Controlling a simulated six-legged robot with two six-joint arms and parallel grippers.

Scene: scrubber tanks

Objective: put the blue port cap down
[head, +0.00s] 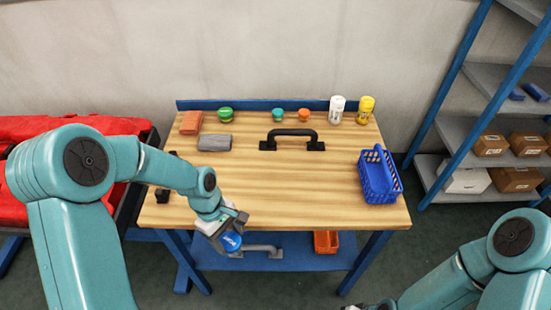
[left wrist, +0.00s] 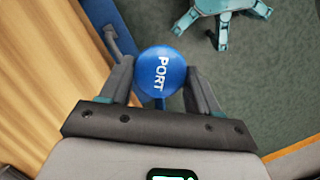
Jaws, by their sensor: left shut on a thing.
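My left gripper (head: 231,231) is shut on the blue port cap (head: 233,242), a round blue lid. In the left wrist view the cap (left wrist: 161,72) sits between the two dark fingers, with its white PORT lettering facing the camera. In the head view the cap shows at the front edge of the wooden table (head: 300,190), and it appears to be just beyond that edge. In the left wrist view the tabletop (left wrist: 50,70) lies to the left of the cap. The fingers of my right gripper do not show; its arm is at the lower right.
Green (head: 225,114), teal (head: 277,114) and orange (head: 303,115) caps stand along the back. White (head: 336,109) and yellow (head: 365,110) containers, a black handle (head: 292,141) and a blue basket (head: 370,178) are on the table. The table's front middle is clear.

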